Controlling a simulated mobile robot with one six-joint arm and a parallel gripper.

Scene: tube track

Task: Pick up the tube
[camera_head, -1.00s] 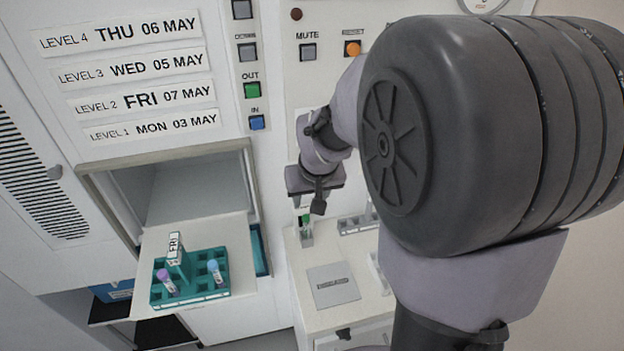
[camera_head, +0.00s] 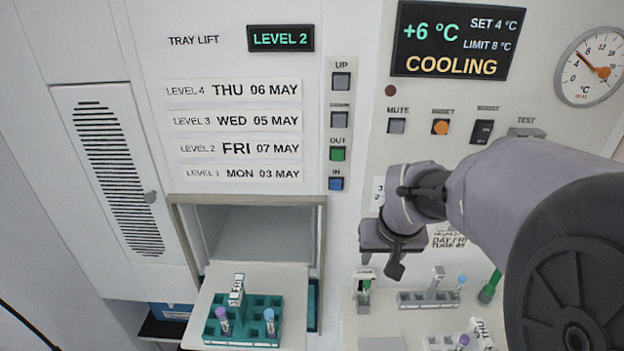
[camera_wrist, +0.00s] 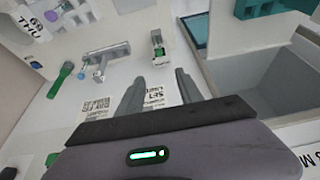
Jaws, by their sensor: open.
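A tube with a green top stands in a small white holder (camera_head: 364,291) on the counter; the holder also shows in the wrist view (camera_wrist: 158,44). A purple-capped tube (camera_head: 223,320) and a blue-capped tube (camera_head: 269,321) stand in the teal rack (camera_head: 262,300) on the extended tray. Another blue-capped tube (camera_head: 461,281) is at the grey rack (camera_head: 415,299), and a purple-capped tube (camera_head: 463,341) is at the lower right. My gripper (camera_head: 395,262) hangs above the counter, near the small holder. In the wrist view my gripper (camera_wrist: 160,92) has its fingers apart with nothing between them.
The tray (camera_head: 211,290) sticks out of the lift opening (camera_head: 262,234) at the left. A display reads LEVEL 2 (camera_head: 280,38). The control panel (camera_head: 375,165) stands close behind my gripper. A green-handled item (camera_head: 489,288) lies right of the grey rack.

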